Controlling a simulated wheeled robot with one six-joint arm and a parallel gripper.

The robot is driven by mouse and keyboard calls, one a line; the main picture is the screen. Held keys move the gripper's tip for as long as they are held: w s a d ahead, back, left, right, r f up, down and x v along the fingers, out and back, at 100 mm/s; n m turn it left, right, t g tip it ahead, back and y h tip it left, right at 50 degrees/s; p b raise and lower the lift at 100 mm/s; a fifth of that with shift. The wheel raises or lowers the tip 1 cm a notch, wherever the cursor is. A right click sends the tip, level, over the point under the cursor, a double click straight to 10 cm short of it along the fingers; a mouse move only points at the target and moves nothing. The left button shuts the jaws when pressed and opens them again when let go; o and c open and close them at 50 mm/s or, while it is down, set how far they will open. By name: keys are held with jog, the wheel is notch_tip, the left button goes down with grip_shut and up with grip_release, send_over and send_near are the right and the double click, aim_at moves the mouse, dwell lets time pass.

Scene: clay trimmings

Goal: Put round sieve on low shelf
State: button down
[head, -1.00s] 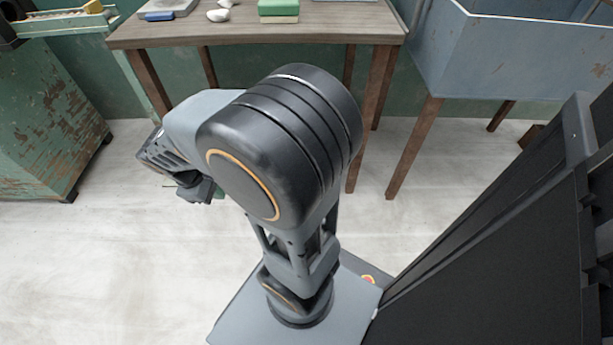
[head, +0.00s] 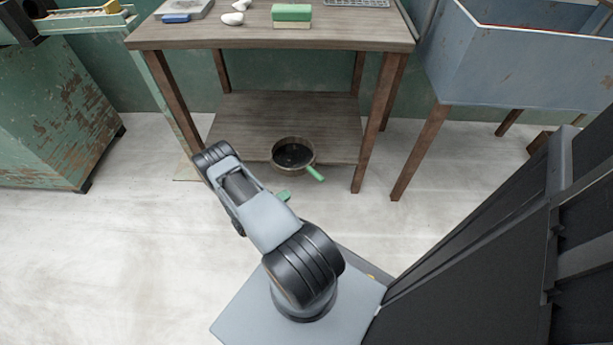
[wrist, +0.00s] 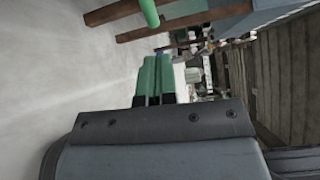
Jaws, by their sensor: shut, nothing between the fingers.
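The round sieve (head: 293,154) has a tan rim, a dark inside and a green handle. It sits at the front of the low shelf (head: 250,122), its near rim and handle reaching past the shelf's front edge. In the wrist view, a green rod at the top looks like the sieve's handle (wrist: 149,12). My gripper (head: 284,196) shows only as a green tip beside my arm, in front of the sieve and apart from it. In the wrist view my gripper's green fingers (wrist: 154,78) are together, with nothing between them.
The wooden table (head: 345,37) above the shelf holds a green block (head: 291,12), white lumps (head: 233,18) and a wire rack. Table legs flank the shelf. A blue-grey sink (head: 515,60) stands right, a worn green cabinet (head: 60,110) left. The floor in front is clear.

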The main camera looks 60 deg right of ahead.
jog(key=s+d+f+n+t+b, duration=0.1)
jog(key=d+b, duration=0.3)
jog(key=d, duration=0.9)
jog(key=shift+f+n, duration=0.3)
jog(key=shift+f, duration=0.15)
jog(key=shift+d, duration=0.1)
